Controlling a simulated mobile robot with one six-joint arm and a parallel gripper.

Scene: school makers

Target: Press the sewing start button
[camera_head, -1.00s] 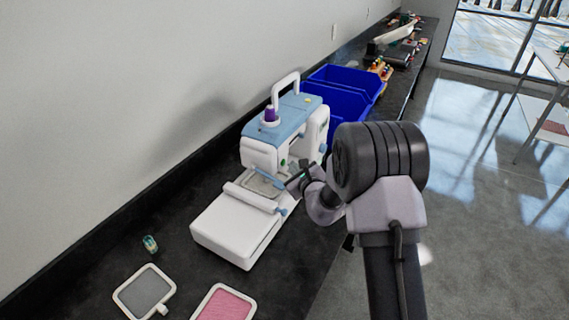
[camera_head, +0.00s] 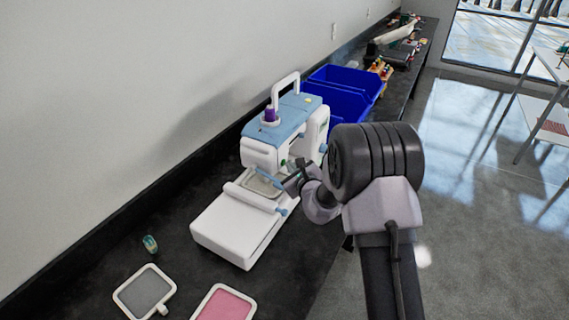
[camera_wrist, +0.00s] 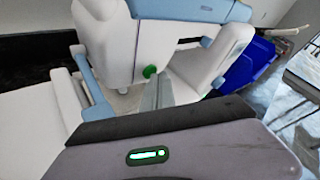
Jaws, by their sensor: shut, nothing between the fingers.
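The white and light-blue sewing machine (camera_head: 262,155) stands on the black counter. It also shows in the wrist view (camera_wrist: 110,45). A round green button (camera_wrist: 150,71) sits low on the machine's white head in the wrist view, and shows small in the head view (camera_head: 284,163). My gripper (camera_head: 290,184) is beside the machine's front, just below the button. In the wrist view my gripper's fingers (camera_wrist: 158,92) are shut and empty, with their tips close under the green button. I cannot tell whether they touch it.
Blue bins (camera_head: 340,92) stand behind the machine. A grey hoop (camera_head: 145,292), a pink hoop (camera_head: 224,304) and a small green spool (camera_head: 150,244) lie on the counter (camera_head: 110,235) in front. The wall runs along the left; open floor is on the right.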

